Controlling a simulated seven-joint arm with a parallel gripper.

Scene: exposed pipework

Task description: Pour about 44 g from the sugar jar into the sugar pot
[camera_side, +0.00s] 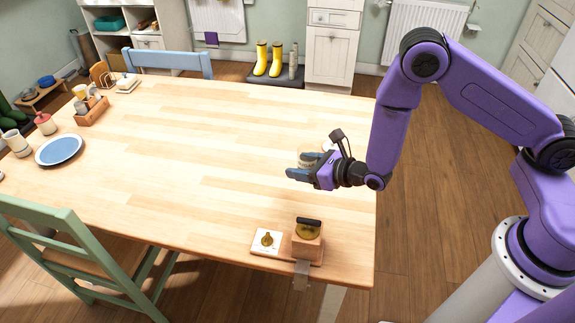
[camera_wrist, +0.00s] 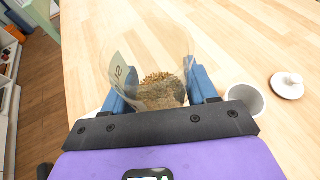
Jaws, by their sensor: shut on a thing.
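The sugar jar (camera_wrist: 158,85) is clear, with a pale label and brown granules low inside it. My gripper (camera_wrist: 161,92) is shut on it, one blue finger on each side. In the side view my gripper (camera_side: 303,168) holds the jar over the right part of the table, partly hiding it; I cannot tell whether it touches the tabletop. The granules look settled, with none seen leaving the jar. The sugar pot (camera_wrist: 245,98) is a white open cup just right of the gripper in the wrist view; its visible inside is pale, its bottom hidden.
A white knobbed lid (camera_wrist: 288,86) lies right of the pot. A blue plate (camera_side: 59,150) is far left. The table's middle is clear.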

